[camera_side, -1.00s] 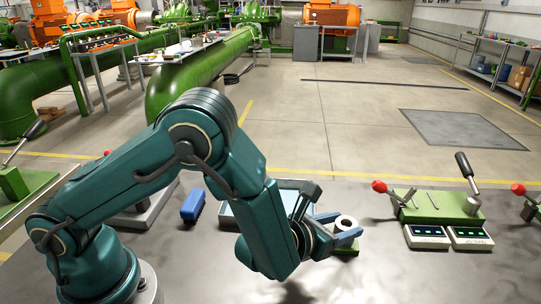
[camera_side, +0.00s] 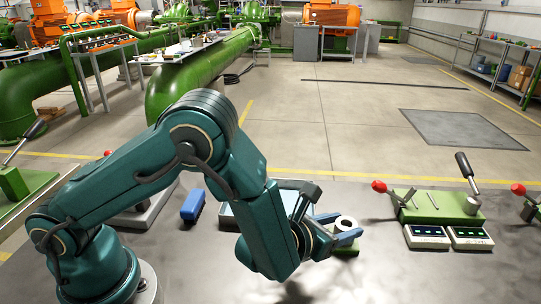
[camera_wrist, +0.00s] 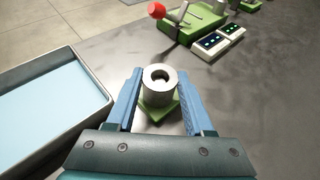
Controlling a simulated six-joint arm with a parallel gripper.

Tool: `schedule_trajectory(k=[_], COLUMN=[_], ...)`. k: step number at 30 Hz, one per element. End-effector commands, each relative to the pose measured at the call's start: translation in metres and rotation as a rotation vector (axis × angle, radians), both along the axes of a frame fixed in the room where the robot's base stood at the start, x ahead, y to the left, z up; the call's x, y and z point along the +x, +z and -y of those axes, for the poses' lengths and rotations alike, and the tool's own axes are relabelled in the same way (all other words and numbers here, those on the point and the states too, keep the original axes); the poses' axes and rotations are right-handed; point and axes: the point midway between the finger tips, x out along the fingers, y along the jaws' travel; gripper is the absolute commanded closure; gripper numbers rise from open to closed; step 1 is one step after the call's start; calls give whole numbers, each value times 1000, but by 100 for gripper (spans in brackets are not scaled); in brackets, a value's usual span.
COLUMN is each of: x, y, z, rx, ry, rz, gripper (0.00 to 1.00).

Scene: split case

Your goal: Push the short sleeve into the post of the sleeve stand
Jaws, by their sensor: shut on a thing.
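The short sleeve (camera_wrist: 158,86) is a light grey ring with a dark bore, and it stands upright between the blue fingers of my gripper (camera_wrist: 160,98). In the side view my gripper (camera_side: 345,233) is shut on the sleeve (camera_side: 346,223). The sleeve stand shows as a green base (camera_wrist: 160,113) under the sleeve in the wrist view, and its edge (camera_side: 347,249) shows below the fingers in the side view. The post is hidden by the sleeve. I cannot tell how far down the sleeve sits on the post.
A tray with a pale blue floor (camera_wrist: 42,108) lies left of my gripper. A blue block (camera_side: 192,205) is farther left. A green fixture with a red knob and lever (camera_side: 437,205), with two display boxes (camera_side: 448,237), stands to the right. Bare table lies between.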

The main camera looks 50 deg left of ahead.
Motion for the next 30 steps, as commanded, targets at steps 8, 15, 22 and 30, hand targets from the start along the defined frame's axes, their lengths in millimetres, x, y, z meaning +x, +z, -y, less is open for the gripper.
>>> schedule_trajectory(k=[8, 15, 22, 30], x=[0, 0, -8, -38], y=[0, 0, 4, 16], z=[0, 0, 1, 1], rx=[0, 0, 0, 0], ry=[1, 0, -2, -2], rz=[1, 1, -1, 0], gripper=[25, 13, 13, 13])
